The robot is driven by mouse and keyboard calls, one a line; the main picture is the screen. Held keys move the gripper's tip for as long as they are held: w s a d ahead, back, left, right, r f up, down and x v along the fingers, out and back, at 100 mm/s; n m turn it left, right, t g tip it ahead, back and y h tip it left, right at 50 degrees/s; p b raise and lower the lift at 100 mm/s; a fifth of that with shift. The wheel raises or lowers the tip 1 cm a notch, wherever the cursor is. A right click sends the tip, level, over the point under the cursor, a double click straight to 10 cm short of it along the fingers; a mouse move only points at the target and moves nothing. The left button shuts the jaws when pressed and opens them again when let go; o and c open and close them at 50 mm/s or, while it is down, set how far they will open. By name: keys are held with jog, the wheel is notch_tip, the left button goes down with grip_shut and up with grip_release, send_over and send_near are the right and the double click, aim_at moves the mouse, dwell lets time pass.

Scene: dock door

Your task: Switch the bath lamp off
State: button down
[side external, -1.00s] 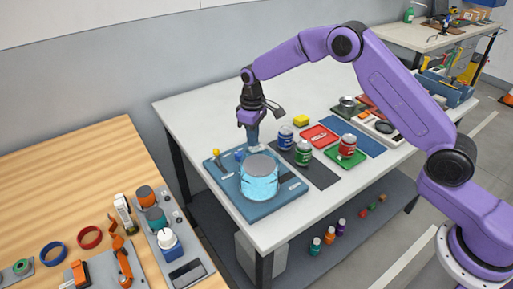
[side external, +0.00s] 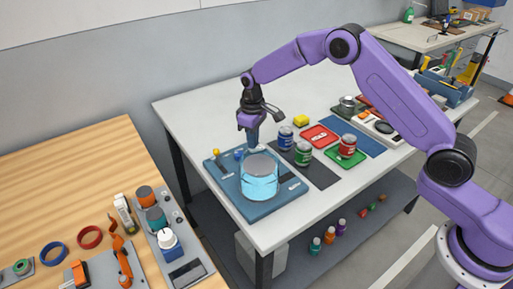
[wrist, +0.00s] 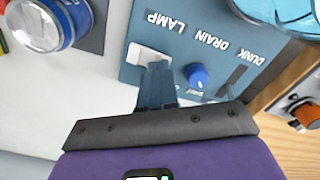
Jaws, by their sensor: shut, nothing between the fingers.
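The bath (side external: 260,180) is a clear round vessel of pale blue liquid with a grey top, on a blue panel (side external: 285,203). In the wrist view, the panel (wrist: 225,45) carries the words LAMP, DRAIN and DUNK. A white switch (wrist: 146,52) sits beside LAMP, partly hidden by my fingers. My gripper (wrist: 160,66) is shut and empty, its tips at the switch's edge; I cannot tell whether they touch. In the side view, my gripper (side external: 254,146) points down behind the bath.
A blue knob (wrist: 197,75) is close to my fingers, beside DRAIN. A yellow-topped post (side external: 217,153) stands at the panel's back left corner. Blue (side external: 286,137), green (side external: 303,153) and red (side external: 347,146) jars stand to the right.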

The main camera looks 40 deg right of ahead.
jog(key=shift+f, duration=0.45)
jog(key=shift+r, duration=3.5)
jog(key=shift+r, duration=0.1)
jog(key=shift+n, duration=0.9)
jog(key=s+a+r, duration=0.1)
jog(key=s, duration=0.2)
jog(key=s+a+r, duration=0.1)
jog(key=s+r, duration=0.1)
jog(key=s, duration=0.1)
jog(key=s+a+r, duration=0.1)
jog(key=s+r, duration=0.1)
jog(key=s, duration=0.2)
jog(key=shift+a, duration=0.1)
jog(key=s+d+r+n, duration=0.1)
jog(key=s+d, duration=0.4)
jog(key=s, duration=1.1)
jog(key=s+d+r+n, duration=0.1)
jog(key=s+d+n, duration=0.2)
jog(key=s, duration=1.3)
jog(key=d, duration=0.3)
jog(key=shift+s+r+n, duration=0.2)
jog(key=shift+s+n, duration=0.2)
